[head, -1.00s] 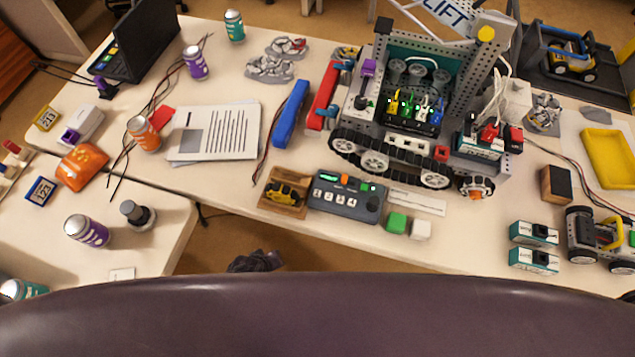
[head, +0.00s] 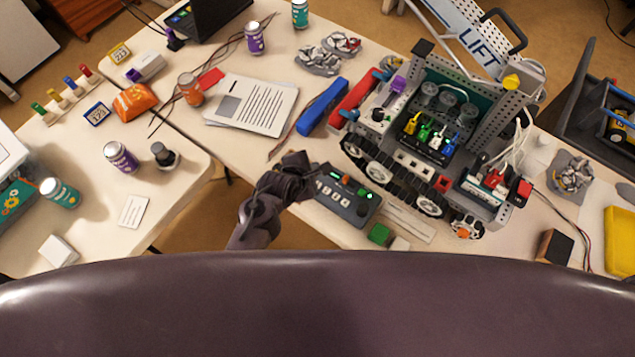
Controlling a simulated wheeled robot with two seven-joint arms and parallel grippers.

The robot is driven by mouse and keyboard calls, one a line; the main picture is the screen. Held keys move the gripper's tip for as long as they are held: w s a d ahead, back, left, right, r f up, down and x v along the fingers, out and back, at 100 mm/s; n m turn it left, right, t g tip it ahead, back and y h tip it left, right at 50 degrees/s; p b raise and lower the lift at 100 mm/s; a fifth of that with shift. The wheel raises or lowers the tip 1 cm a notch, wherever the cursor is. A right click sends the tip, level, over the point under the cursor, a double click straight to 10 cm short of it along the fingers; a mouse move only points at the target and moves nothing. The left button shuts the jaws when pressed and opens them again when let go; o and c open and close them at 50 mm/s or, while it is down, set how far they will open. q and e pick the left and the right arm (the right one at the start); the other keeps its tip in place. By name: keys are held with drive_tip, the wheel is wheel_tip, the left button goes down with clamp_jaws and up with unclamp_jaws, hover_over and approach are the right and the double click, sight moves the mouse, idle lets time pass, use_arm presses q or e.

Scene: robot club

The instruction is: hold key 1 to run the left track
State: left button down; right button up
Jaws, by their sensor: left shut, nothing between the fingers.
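The grey control box (head: 352,205) lies on the table in front of the tracked robot model (head: 440,130). It has a row of white keys and coloured buttons and lights. My left gripper (head: 308,178), dark and shut with nothing in it, is over the box's left end, where the row of keys starts. It hides that end, so I cannot tell whether it touches key 1. The model's near black track (head: 390,182) runs along its side behind the box. My right gripper is not in view.
A green block (head: 380,234) and a white block (head: 400,244) sit near the table edge, right of the box. A blue bar (head: 322,106) and printed sheets (head: 255,105) lie behind and left. A gap separates the two tables below my left arm.

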use_arm(q)
drive_tip(key=shift+w+d+r+n, duration=0.1)
drive_tip(key=shift+d+r+n, duration=0.2)
drive_tip(key=shift+d+n, duration=0.1)
drive_tip(key=shift+a, duration=0.15)
wheel_tip(320, 180, down, 8)
drive_tip(key=b, duration=0.7)
drive_tip(key=shift+b, duration=0.3)
drive_tip(key=shift+f, duration=0.4)
drive_tip(key=shift+f, duration=0.2)
idle(1.0)
drive_tip(key=shift+f, duration=0.25)
drive_tip(key=shift+f+b, duration=0.4)
drive_tip(key=shift+f, duration=0.05)
idle(2.2)
